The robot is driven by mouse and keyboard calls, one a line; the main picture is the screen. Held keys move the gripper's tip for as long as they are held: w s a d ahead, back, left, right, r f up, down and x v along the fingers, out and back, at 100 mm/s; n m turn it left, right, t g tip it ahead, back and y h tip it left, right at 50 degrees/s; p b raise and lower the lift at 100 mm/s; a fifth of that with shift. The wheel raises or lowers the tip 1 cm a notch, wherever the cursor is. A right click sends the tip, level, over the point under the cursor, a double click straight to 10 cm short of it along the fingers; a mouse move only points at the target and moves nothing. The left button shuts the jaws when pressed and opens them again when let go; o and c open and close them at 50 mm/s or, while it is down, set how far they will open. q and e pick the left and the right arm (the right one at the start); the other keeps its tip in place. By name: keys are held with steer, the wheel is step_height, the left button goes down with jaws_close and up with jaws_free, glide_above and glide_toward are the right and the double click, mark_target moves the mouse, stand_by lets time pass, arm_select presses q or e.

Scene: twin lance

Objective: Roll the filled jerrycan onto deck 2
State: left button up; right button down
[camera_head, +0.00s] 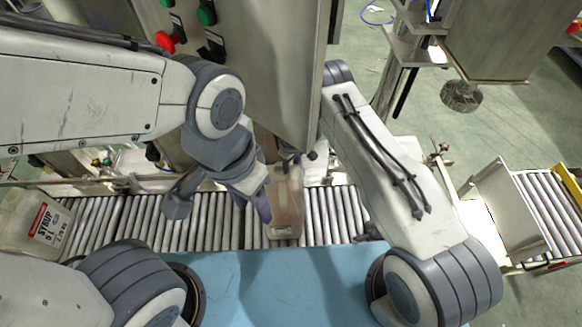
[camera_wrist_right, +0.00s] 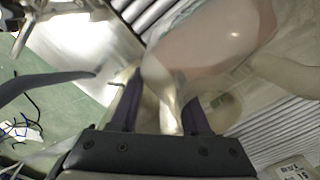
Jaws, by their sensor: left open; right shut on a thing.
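A translucent jerrycan (camera_head: 285,210) with pinkish contents stands on the roller conveyor (camera_head: 340,215) in the middle of the head view. It also fills the upper part of the right wrist view (camera_wrist_right: 215,45). A second jerrycan (camera_head: 38,228), labelled SYRUP 5 L, stands at the far left.
A metal plate (camera_head: 490,215) lies at the conveyor's right end, beside another roller deck (camera_head: 550,210) with a yellow rail. A grey machine column (camera_head: 275,75) with red and green buttons stands behind the rollers. A blue surface (camera_head: 285,285) lies in front.

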steer(key=shift+s+f, duration=0.1)
steer(key=shift+s, duration=0.15)
steer(key=shift+c, duration=1.8)
jaws_free()
steer(key=shift+w+r, duration=0.2)
steer(key=shift+r, duration=0.05)
steer(key=shift+o, duration=0.3)
steer(key=shift+f, duration=0.1)
steer(key=shift+s+f, duration=0.15)
steer(key=shift+f, duration=0.05)
step_height(320, 180, up, 11)
steer(key=shift+f, duration=0.1)
